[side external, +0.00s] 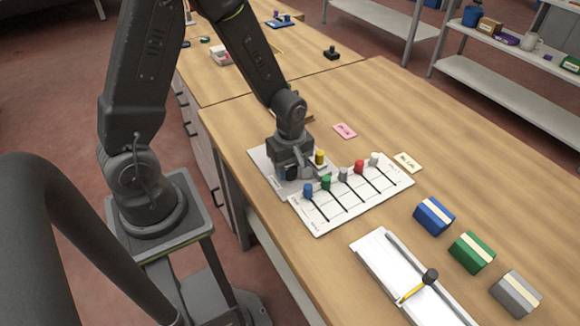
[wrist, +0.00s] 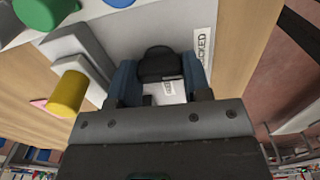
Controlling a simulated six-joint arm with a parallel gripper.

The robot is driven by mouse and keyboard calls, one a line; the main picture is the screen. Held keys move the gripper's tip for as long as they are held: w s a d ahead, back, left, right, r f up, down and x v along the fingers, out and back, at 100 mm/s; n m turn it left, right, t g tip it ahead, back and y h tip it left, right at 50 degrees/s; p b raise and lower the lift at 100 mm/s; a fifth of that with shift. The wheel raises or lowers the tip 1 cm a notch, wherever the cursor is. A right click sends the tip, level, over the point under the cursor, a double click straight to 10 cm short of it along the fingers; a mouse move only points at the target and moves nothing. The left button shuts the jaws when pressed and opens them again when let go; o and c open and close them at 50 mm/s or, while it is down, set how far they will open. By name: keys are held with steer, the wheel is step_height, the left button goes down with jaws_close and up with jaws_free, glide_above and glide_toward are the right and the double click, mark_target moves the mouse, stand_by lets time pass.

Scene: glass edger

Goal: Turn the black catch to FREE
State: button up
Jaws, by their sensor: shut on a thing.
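The black catch (wrist: 160,62) sits between the two blue-sided fingers of my gripper (wrist: 161,76) in the wrist view. My gripper is shut on it. A LOCKED label (wrist: 203,55) lies just right of the fingers, and a small white label, probably FREE, (wrist: 168,88) shows between them, partly hidden. In the side view my gripper (side external: 287,173) is low over the grey plate (side external: 262,157) at the board's left end, and it hides the catch there. Which label the catch points to I cannot tell.
A yellow knob (side external: 320,157) stands close to my gripper. The white board (side external: 322,223) carries several coloured knobs on slots. A white tray (side external: 375,250) with a yellow-handled tool and blue, green and grey blocks (side external: 471,252) are to the right. The table's far right is clear.

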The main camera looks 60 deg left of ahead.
mark_target(290, 169)
steer(key=m, duration=0.4)
steer(key=shift+m, duration=0.3)
steer(key=m, duration=0.4)
steer(key=shift+m, duration=0.3)
steer(key=m, duration=0.4)
steer(key=shift+m, duration=2.1)
steer(key=o, duration=0.9)
step_height(290, 169, up, 14)
steer(key=shift+f, duration=0.1)
